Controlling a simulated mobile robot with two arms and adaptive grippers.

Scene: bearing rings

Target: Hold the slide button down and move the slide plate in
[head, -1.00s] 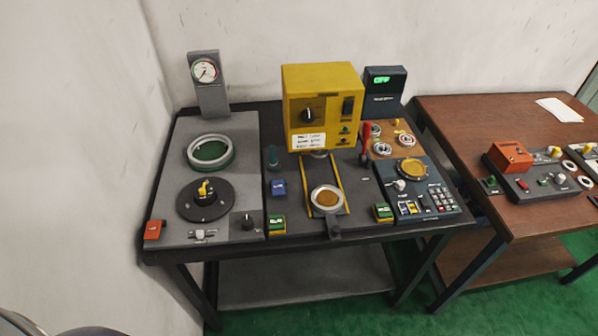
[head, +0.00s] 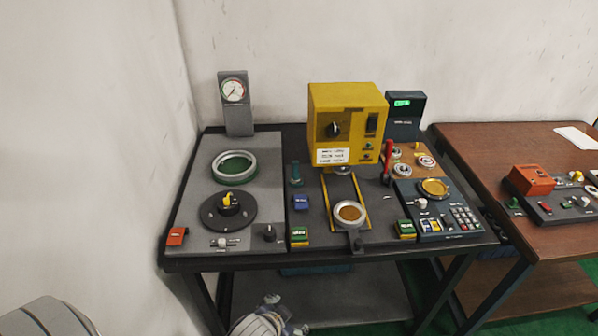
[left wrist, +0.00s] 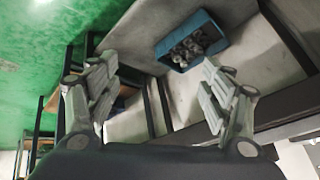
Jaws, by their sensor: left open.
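The slide plate (head: 349,213), a pale ring with a brown centre and a dark front handle, sits at the front end of two yellow rails below the yellow press box (head: 346,122) in the head view. A blue button (head: 303,202) is left of the rails. Green buttons stand at the front left (head: 299,236) and front right (head: 404,229). Their labels are too small to read, so I cannot tell which is the slide button. My left gripper (head: 285,313) is low in front of the table, apart from the controls. Its fingers are spread and empty in the left wrist view (left wrist: 158,75).
A grey panel with a dial gauge (head: 233,90) is on the left. A red lever (head: 388,160) stands right of the rails. A blue crate of metal parts (left wrist: 212,32) shows in the left wrist view. A brown table (head: 490,145) adjoins at right.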

